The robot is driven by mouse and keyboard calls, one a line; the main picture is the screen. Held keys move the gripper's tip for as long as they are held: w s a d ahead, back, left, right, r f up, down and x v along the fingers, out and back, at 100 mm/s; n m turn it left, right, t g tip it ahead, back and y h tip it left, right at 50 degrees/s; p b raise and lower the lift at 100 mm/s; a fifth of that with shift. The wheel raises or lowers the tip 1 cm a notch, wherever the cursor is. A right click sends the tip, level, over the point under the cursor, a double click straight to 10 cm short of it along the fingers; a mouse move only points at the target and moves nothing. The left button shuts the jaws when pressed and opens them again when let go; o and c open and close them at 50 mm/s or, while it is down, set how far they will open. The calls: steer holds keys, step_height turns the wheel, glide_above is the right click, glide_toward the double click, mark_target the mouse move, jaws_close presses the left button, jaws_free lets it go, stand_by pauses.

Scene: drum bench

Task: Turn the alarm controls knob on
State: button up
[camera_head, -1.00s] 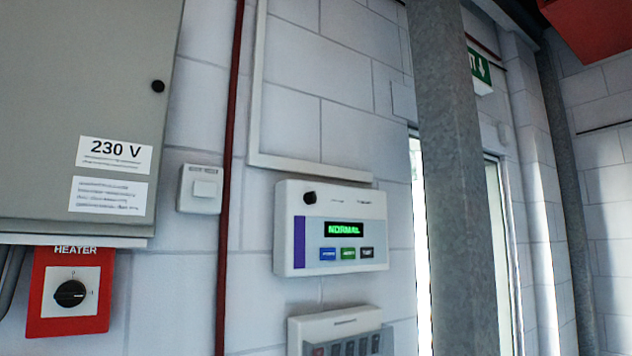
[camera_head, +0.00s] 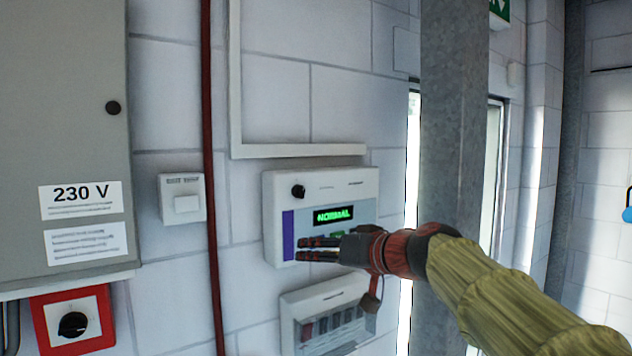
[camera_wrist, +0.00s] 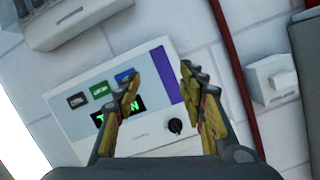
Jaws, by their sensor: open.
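The alarm panel (camera_head: 370,183) is a white wall box with a green NORMAL display (camera_head: 333,215) and a purple stripe at its left. A small black round knob (camera_head: 298,191) sits at its upper left. The wrist view shows the panel upside down, with the knob (camera_wrist: 175,126) between and behind the lines of my fingers. My gripper (camera_head: 303,249) is open and empty, with its fingertips in front of the panel's lower left, below the knob in the head view. It also shows in the wrist view (camera_wrist: 161,76). My fingers hide part of the panel's buttons.
A grey 230 V cabinet (camera_head: 75,110) and red heater switch box (camera_head: 92,325) are at left. A white wall switch (camera_head: 184,202) and red pipe (camera_head: 210,180) stand left of the panel. Another box (camera_head: 295,298) is below it; a grey column (camera_head: 455,130) is at right.

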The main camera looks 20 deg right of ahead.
mark_target(303, 191)
step_height(303, 191, up, 11)
steer(key=w+d+n+t, duration=0.1)
steer(key=d+n+t, duration=0.1)
steer(key=t, duration=0.1)
steer(key=shift+n, duration=0.8)
steer(key=shift+a+r+p+x, duration=0.15)
steer(key=shift+p+x, duration=0.65)
steer(key=shift+x, duration=1.25)
steer(key=shift+a+r+p+x, duration=0.1)
steer(key=shift+p+x, duration=0.65)
steer(key=shift+x, duration=1.35)
steer(key=shift+s, duration=0.1)
steer(key=shift+c, duration=0.3)
jaws_close()
